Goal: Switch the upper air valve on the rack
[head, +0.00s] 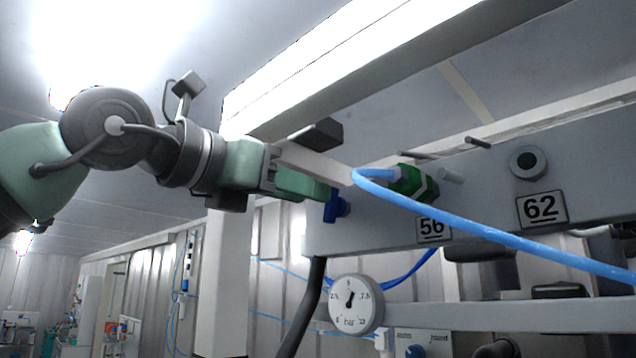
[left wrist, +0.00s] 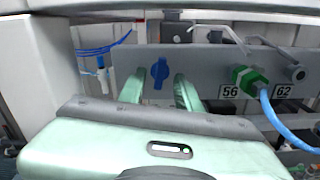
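A blue air valve handle (head: 338,208) sits at the left end of the grey rack panel (head: 375,228). In the left wrist view the blue handle (left wrist: 160,73) stands upright on the panel. My left gripper (head: 322,191) comes in from the left, its green fingers right at the handle. In the left wrist view my left gripper (left wrist: 160,90) is open, with one finger to each side of the handle and gaps between. I cannot tell how deep the handle sits between the fingers. My right gripper is in neither view.
Right of the valve, a green connector (head: 412,183) carries a blue hose (head: 500,239) sweeping right. Number plates 56 (head: 431,229) and 62 (head: 541,208) mark the panel. A pressure gauge (head: 355,304) hangs below. A pale beam (head: 395,62) runs above my arm.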

